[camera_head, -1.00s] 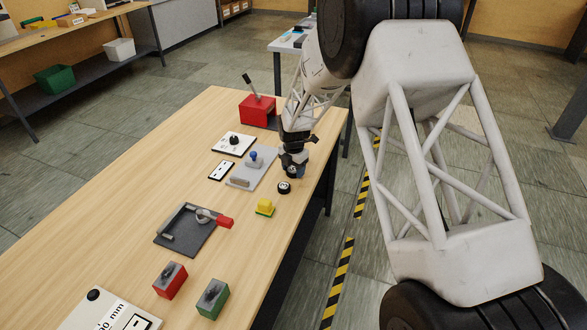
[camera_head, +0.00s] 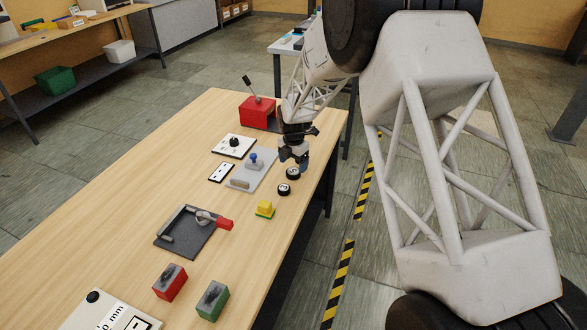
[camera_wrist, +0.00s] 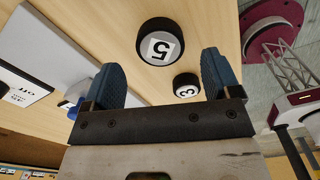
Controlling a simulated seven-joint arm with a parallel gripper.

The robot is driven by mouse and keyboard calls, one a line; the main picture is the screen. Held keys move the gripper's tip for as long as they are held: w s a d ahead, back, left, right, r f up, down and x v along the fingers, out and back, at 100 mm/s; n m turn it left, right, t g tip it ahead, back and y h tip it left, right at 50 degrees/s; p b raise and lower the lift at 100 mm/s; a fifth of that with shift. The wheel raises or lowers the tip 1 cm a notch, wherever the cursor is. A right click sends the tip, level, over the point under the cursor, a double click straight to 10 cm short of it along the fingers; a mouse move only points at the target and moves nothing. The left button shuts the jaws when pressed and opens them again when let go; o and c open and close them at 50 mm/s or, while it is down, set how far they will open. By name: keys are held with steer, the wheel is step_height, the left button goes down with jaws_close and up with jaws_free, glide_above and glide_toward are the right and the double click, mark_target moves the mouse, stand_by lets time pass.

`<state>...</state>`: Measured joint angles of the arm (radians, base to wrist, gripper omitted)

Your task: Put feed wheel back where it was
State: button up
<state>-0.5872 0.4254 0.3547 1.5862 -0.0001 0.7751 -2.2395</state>
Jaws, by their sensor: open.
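Two small black wheels with white number labels lie flat on the wooden table near its right edge. The one marked 5 (camera_wrist: 160,47) is larger in the wrist view and seems to be the wheel (camera_head: 292,174) just below my gripper (camera_head: 292,163). The one marked 3 (camera_wrist: 187,87) seems to be the wheel (camera_head: 284,188) a little nearer the front. I cannot tell which one is the feed wheel. My gripper, its blue fingertips also in the wrist view (camera_wrist: 161,80), is open and empty. It hangs above the wheels, touching neither.
A grey plate with a blue knob (camera_head: 253,158) lies left of the wheels, and a yellow block (camera_head: 265,209) in front. A red lever box (camera_head: 258,111) stands behind. A dark tray with a red handle (camera_head: 184,233) and red and green blocks lie nearer. Bare table (camera_head: 130,190) lies left.

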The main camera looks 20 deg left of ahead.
mark_target(294, 171)
step_height(294, 171, up, 8)
stand_by(0.5)
steer(key=shift+r, duration=0.1)
stand_by(0.6)
steer(key=s+d+r+m, duration=0.5)
steer(key=d+r, duration=0.2)
steer(key=d, duration=0.3)
steer(key=s+d+r+m+t, duration=0.1)
steer(key=s+d+r+m, duration=0.5)
steer(key=d, duration=0.4)
steer(key=s+d+r+m, duration=0.4)
steer(key=d+r, duration=0.3)
steer(key=d, duration=0.4)
steer(key=s+d+m, duration=0.8)
steer(key=s+d, duration=0.1)
steer(key=s, duration=0.5)
steer(key=s+d+m+t, duration=0.1)
steer(key=s+d+m, duration=0.8)
steer(key=s, duration=0.6)
steer(key=shift+d+r+m+t, duration=0.2)
steer(key=shift+r+m+t, duration=0.1)
steer(key=shift+r, duration=0.1)
